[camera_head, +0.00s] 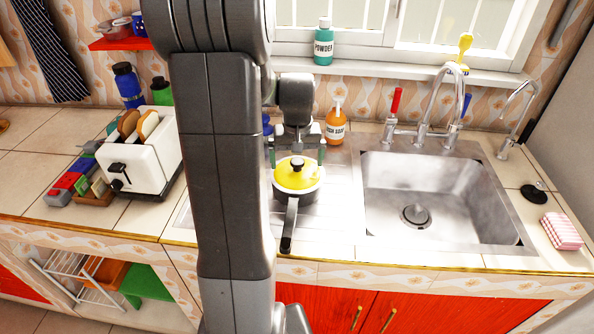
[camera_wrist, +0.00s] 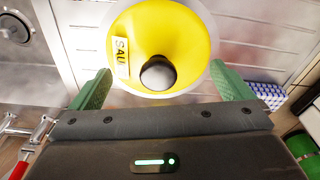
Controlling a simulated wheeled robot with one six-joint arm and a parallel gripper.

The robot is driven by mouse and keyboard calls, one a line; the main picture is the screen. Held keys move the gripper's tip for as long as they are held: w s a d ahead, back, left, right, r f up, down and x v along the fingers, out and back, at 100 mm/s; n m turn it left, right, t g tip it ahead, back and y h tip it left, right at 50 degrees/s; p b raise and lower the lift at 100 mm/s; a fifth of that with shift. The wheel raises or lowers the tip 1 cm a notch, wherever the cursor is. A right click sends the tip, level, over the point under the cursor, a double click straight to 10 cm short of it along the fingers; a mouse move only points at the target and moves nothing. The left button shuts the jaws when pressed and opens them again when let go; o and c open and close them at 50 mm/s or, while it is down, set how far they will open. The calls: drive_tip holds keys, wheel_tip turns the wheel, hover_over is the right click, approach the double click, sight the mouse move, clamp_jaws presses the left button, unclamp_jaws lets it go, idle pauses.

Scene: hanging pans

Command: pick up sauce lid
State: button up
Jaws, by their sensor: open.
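The sauce lid (camera_head: 297,174) is yellow with a dark round knob and sits on a pan (camera_head: 290,212) with a dark handle pointing to the front. In the wrist view the lid (camera_wrist: 180,42) fills the upper middle, with a white label reading "SAU" left of its knob (camera_wrist: 158,74). My gripper (camera_head: 297,150) is above the lid's far side. Its green fingers (camera_wrist: 158,85) are spread wide, one on each side of the knob, with nothing between them held. I cannot tell the exact height gap to the lid.
The pan stands on the metal drainboard (camera_head: 340,235), left of the sink basin (camera_head: 430,200). An orange soap bottle (camera_head: 335,128) and the faucet (camera_head: 425,120) stand behind. A toaster (camera_head: 140,160) is to the left. The drainboard beside the pan is clear.

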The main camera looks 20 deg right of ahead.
drive_tip(key=shift+w+d+f, duration=0.15)
drive_tip(key=shift+f, duration=0.7)
drive_tip(key=shift+c, duration=0.2)
